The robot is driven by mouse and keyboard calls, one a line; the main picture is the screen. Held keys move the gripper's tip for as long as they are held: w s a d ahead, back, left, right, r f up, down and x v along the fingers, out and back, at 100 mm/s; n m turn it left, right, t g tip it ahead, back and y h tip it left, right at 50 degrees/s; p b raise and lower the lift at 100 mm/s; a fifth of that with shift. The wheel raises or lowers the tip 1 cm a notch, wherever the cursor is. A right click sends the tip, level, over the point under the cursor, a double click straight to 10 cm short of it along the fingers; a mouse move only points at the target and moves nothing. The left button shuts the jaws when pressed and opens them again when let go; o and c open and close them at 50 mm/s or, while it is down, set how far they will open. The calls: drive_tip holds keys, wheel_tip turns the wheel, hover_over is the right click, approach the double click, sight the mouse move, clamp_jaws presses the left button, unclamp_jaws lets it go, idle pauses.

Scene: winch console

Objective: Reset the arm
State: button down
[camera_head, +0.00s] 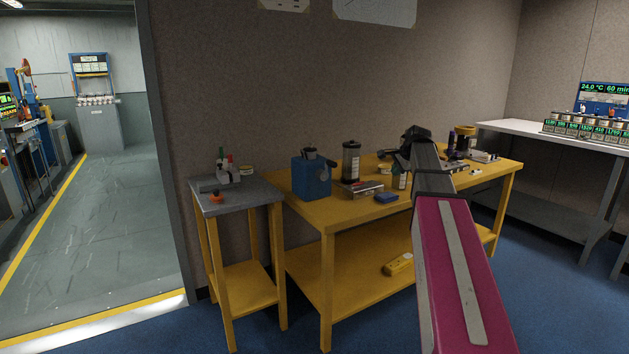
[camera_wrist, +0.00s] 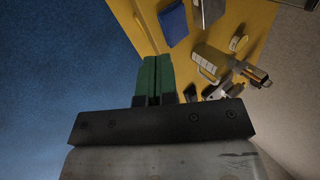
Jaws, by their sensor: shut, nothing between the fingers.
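My arm (camera_head: 455,270) reaches from the lower right of the head view, out over the yellow table (camera_head: 305,208). The gripper end is small and dark there, and its fingers are hard to make out. In the wrist view my gripper (camera_wrist: 153,62) shows two green fingers side by side, touching or nearly so, with nothing between them.
The table holds a blue machine (camera_head: 311,178), a dark cylinder (camera_head: 351,162), a blue box (camera_head: 387,197) and several small items. A small grey-topped stand (camera_head: 240,195) is to its left. A yellow device (camera_head: 398,264) lies on the lower shelf. A white bench (camera_head: 510,128) stands at right.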

drive_tip(key=s+a+f+n+g, duration=0.2)
drive_tip(key=s+a+f+n, duration=0.2)
drive_tip(key=s+f, duration=0.6)
drive_tip(key=s+a+f+n+g+h, duration=0.1)
drive_tip(key=s+a+f+n, duration=0.3)
drive_tip(key=s+f, duration=0.6)
drive_tip(key=s+a+f+n+g+h, duration=0.1)
drive_tip(key=s+a+f+n+g, duration=0.2)
drive_tip(key=s+f, duration=0.8)
wheel_tip(320, 180, down, 7)
drive_tip(key=n, duration=0.2)
drive_tip(key=shift+a+r+n, duration=0.2)
drive_tip(key=shift+a+n, duration=0.2)
